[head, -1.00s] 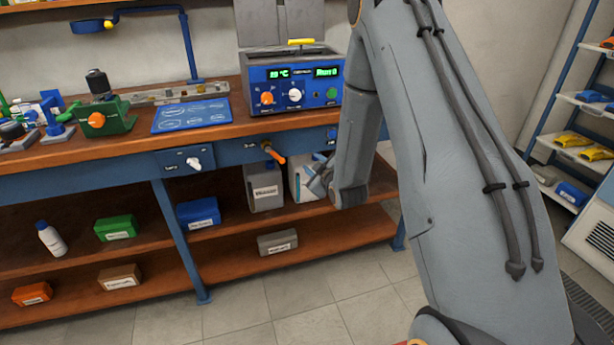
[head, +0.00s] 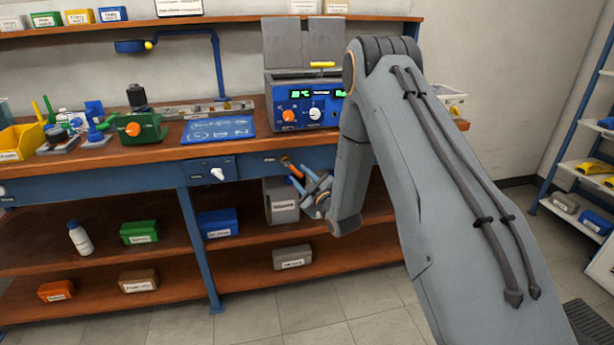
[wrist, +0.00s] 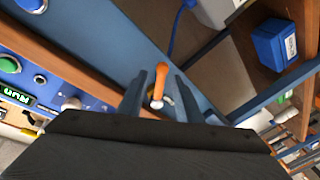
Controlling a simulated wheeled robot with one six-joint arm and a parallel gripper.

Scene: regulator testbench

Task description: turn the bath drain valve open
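The bath drain valve has an orange lever handle (wrist: 160,80) on the blue front rail (head: 255,166) of the bench, below the bath unit (head: 305,100). In the head view the orange handle (head: 286,161) shows just beyond my fingertips. My gripper (head: 300,180) is open, its two blue-grey fingers spread and pointing at the rail. In the wrist view my gripper (wrist: 157,82) has one finger on each side of the handle, with visible gaps. I cannot tell whether the fingertips reach the handle's depth.
A white knob (head: 217,174) sits on the rail to the left. A grey container (head: 281,205) stands on the shelf below the valve. A blue box (head: 218,223) is on the same shelf. The floor in front is clear.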

